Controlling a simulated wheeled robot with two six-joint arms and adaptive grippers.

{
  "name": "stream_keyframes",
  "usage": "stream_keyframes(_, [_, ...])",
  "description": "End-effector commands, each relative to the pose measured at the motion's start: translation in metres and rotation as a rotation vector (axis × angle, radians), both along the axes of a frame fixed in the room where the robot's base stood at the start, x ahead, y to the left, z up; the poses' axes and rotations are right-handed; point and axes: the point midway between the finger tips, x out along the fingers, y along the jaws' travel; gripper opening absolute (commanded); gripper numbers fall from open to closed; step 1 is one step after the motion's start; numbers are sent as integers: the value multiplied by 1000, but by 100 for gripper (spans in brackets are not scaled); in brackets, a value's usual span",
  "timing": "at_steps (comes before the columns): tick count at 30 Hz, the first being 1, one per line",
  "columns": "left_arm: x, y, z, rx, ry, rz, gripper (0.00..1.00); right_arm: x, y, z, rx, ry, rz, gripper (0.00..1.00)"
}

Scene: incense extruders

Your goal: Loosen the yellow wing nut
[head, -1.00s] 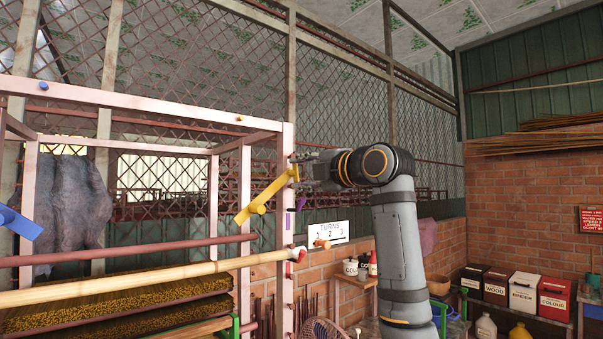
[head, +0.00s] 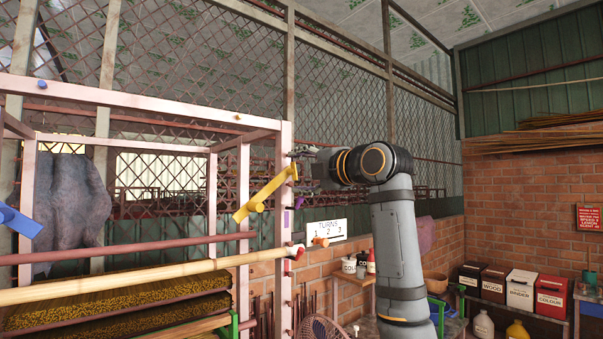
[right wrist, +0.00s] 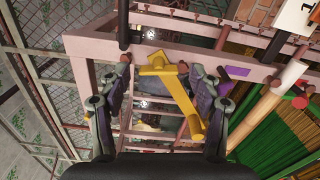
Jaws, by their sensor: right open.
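The yellow wing nut (head: 265,194) is a long flat bar, slanted up to the right, on the right-hand post of the pink frame (head: 286,225). My right gripper (head: 299,158) is at its upper right end, at the post. In the right wrist view the yellow wing nut (right wrist: 178,90) shows between the two spread fingers of my right gripper (right wrist: 160,72). The gripper is open. The right finger appears close to the bar; I cannot tell whether they touch. My left gripper is not in view.
A purple piece (head: 300,202) and an orange knob (head: 321,242) sit near the post. A blue wing piece (head: 19,221) is at far left. A "TURNS 1 2 3" sign (head: 326,233) stands behind. A pale pole (head: 130,280) runs across below.

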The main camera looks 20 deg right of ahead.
Motion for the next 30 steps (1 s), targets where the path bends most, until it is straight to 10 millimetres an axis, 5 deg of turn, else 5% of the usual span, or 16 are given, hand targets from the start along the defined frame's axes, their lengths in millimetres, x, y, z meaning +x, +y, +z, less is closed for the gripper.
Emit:
stream_keyframes(5, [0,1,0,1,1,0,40,-17,-7,1,0,-4,-3,64])
stream_keyframes(18, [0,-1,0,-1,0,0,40,-104,-39,0,-1,-1,-2,64])
stream_keyframes(30, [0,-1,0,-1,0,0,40,-114,-41,0,0,1,1,64])
